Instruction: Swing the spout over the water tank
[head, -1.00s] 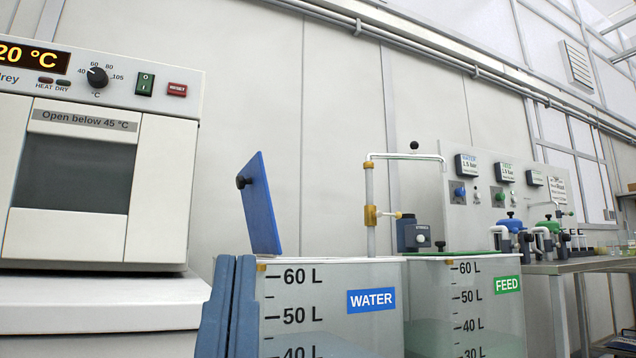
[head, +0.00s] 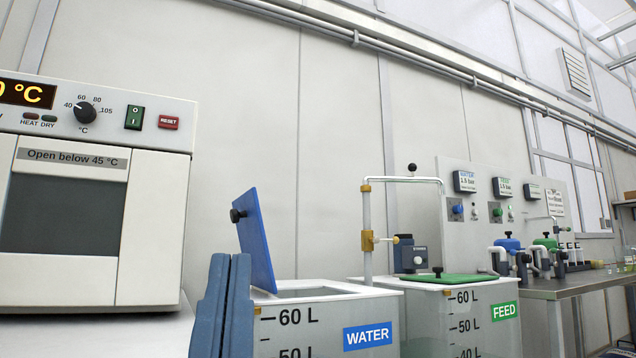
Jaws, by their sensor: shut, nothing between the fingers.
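The spout (head: 405,180) is a thin pale pipe with a black knob (head: 412,168) on top. It rises from an upright pipe (head: 367,215) with brass fittings behind the tanks. Its arm points right, and its bent-down tip is above the feed tank side. The water tank (head: 290,345) has a white rim, a blue WATER label and an open top. Its blue lid (head: 256,240) stands raised at the left. My gripper (head: 228,262) shows as two blue-grey fingers, shut and empty, in front of the water tank's left edge, well left of the spout.
The feed tank (head: 490,340) stands right of the water tank under a green lid (head: 455,280). A dosing unit (head: 415,258) sits behind it. A white oven (head: 80,200) stands at the left. A bench (head: 590,287) with pumps is at the right.

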